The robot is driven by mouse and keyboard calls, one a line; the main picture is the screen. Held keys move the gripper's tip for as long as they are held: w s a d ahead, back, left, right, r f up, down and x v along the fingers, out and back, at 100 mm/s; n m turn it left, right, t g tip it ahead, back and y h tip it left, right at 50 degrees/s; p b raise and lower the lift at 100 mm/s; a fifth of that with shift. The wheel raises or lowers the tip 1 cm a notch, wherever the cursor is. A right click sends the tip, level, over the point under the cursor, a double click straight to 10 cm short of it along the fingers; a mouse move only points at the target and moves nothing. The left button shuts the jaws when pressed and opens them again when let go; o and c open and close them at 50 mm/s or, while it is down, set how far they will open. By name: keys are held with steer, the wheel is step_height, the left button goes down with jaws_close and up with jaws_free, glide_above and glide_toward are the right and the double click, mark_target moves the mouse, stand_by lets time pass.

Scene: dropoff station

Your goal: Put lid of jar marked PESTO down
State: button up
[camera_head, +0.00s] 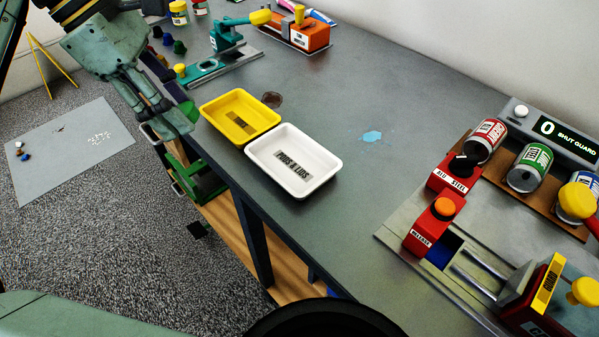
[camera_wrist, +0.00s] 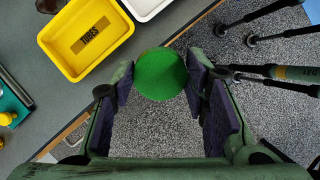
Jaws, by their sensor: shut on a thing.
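A round green lid (camera_wrist: 160,74) is between the two finger pads of my gripper (camera_head: 168,122), which is shut on it. In the head view the lid shows only as a green edge (camera_head: 188,108) beside the fingers. The gripper is past the table's left edge, left of the yellow tray (camera_head: 207,112). In the wrist view the lid hangs over the speckled floor, close to the table edge. A white tray (camera_head: 322,190) with a label ending in LIDS stands right of the yellow one, and looks empty. I cannot make out a PESTO marking.
A teal tool (camera_head: 222,38) and an orange box (camera_head: 310,38) stand behind. Several cans, including a red one (camera_head: 485,140), lie at the right near a red-and-yellow device. The middle table is clear except for stains.

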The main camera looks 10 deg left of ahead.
steer(key=shift+n, duration=0.6)
steer(key=w+f, duration=0.3)
steer(key=w+a+f+b, duration=0.1)
steer(key=w+f, duration=0.1)
steer(key=p, duration=0.3)
glide_toward(299, 164)
steer(key=shift+w+d+f, duration=0.25)
steer(key=shift+d+f, duration=0.25)
steer(key=shift+f, duration=0.25)
steer(key=p+x, duration=0.2)
steer(key=x, duration=0.1)
steer(key=shift+s+f, duration=0.2)
steer(key=shift+f, duration=0.3)
steer(key=shift+f+b, duration=0.25)
steer(key=shift+b, duration=0.15)
steer(key=o, duration=0.5)
steer(key=shift+r, duration=0.1)
